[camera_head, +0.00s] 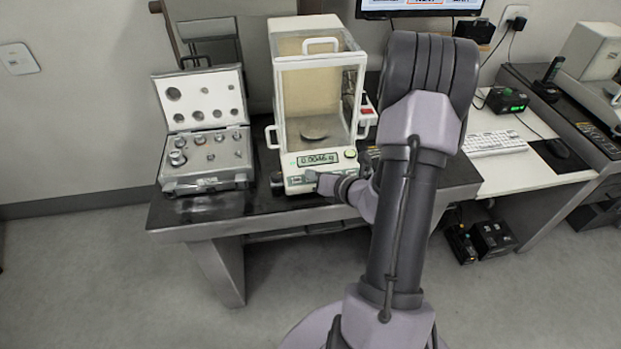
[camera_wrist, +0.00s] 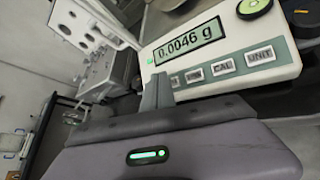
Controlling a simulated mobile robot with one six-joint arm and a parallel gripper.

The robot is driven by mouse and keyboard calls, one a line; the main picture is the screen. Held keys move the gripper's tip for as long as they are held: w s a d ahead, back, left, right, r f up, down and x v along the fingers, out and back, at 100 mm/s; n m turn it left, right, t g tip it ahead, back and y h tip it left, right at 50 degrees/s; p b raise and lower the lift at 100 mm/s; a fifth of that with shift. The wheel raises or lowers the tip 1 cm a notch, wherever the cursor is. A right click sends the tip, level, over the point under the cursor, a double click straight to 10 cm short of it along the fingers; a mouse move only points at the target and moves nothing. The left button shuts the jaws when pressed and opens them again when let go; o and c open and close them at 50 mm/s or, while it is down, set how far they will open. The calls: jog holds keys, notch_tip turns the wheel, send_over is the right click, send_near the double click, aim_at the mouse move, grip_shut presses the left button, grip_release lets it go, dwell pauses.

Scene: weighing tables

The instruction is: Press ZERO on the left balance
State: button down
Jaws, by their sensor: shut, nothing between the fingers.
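The left balance (camera_head: 320,100) stands on the dark table with its glass draft shield closed around a round pan (camera_head: 313,134). Its display (camera_head: 318,158) reads 0.0046 g, and the same reading fills the display in the wrist view (camera_wrist: 188,46). A row of keys runs below the display; CAL (camera_wrist: 222,68) and UNIT (camera_wrist: 260,56) are legible, the lettering on the left keys is too small to read surely. My gripper (camera_wrist: 157,88) is shut and empty, its fingertips at the left end of the key row. I cannot tell whether they touch the panel.
An open weight case (camera_head: 207,183) stands left of the balance. A second balance (camera_head: 592,52) is at the far right.

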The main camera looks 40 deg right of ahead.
jog(key=shift+f, duration=0.2)
jog(key=shift+w+d+f+b, duration=0.1)
jog(key=shift+w+f+b, duration=0.05)
jog(key=shift+f+b, duration=0.2)
dwell(0.5)
jog(key=shift+r, duration=0.15)
jog(key=shift+s+r+p, duration=0.25)
jog(key=shift+r+p, duration=0.35)
jog(key=shift+p, duration=0.05)
jog(key=shift+r, duration=0.1)
jog(key=r+p, duration=0.1)
jog(key=s+r+p, duration=0.1)
jog(key=r, duration=0.1)
jog(key=a+r+p, duration=0.1)
jog(key=shift+s+a+r+p, duration=0.1)
jog(key=shift+s+r+p, duration=0.15)
jog(key=shift+p, duration=0.05)
dwell(0.5)
